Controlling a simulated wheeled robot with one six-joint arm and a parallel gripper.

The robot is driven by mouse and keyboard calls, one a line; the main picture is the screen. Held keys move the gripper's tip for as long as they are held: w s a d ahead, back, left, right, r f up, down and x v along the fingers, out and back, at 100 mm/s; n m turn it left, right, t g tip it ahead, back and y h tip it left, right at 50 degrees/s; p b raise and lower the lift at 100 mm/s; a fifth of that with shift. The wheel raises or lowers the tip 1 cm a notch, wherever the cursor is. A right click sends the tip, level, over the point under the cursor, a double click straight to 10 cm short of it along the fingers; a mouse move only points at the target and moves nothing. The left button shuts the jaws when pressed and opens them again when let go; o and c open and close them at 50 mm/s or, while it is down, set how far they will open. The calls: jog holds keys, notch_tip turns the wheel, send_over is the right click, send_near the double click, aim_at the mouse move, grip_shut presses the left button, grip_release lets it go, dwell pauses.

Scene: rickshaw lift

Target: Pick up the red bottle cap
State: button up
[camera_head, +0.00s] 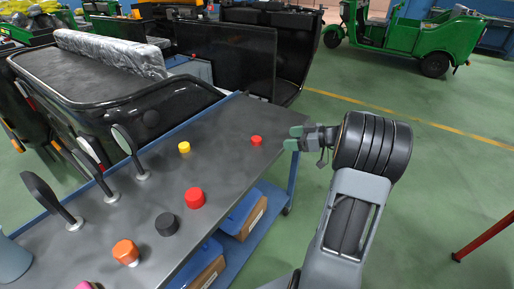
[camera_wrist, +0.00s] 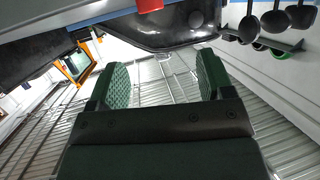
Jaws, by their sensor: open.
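A small red bottle cap (camera_head: 256,141) stands near the right end of the grey tabletop (camera_head: 228,165) in the head view. A larger red cap (camera_head: 194,198) stands nearer to me on the same top; I cannot tell which one the task names. My gripper (camera_head: 293,138) is at the table's right edge, just right of the small red cap and apart from it. In the wrist view my gripper (camera_wrist: 163,80) has its two green pads wide apart with nothing between them. A red piece (camera_wrist: 150,4), likely the small cap, is cut off at that view's top edge.
A yellow cap (camera_head: 184,147), a black cap (camera_head: 166,224) and an orange-topped item (camera_head: 126,252) share the table. Black mirrors (camera_head: 92,165) stand along its left side. A black vehicle body (camera_head: 130,90) is behind. Green floor (camera_head: 430,190) is open at right.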

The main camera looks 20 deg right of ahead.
aim_at(257, 138)
jog(key=shift+t, duration=0.3)
jog(key=x, duration=0.8)
jog(key=d+x, duration=0.1)
jog(key=x, duration=0.4)
jog(key=shift+w+a+f, duration=0.15)
jog(key=shift+w+f, duration=0.2)
jog(key=shift+f, duration=0.05)
jog(key=c, duration=1)
jog(key=shift+c, duration=0.3)
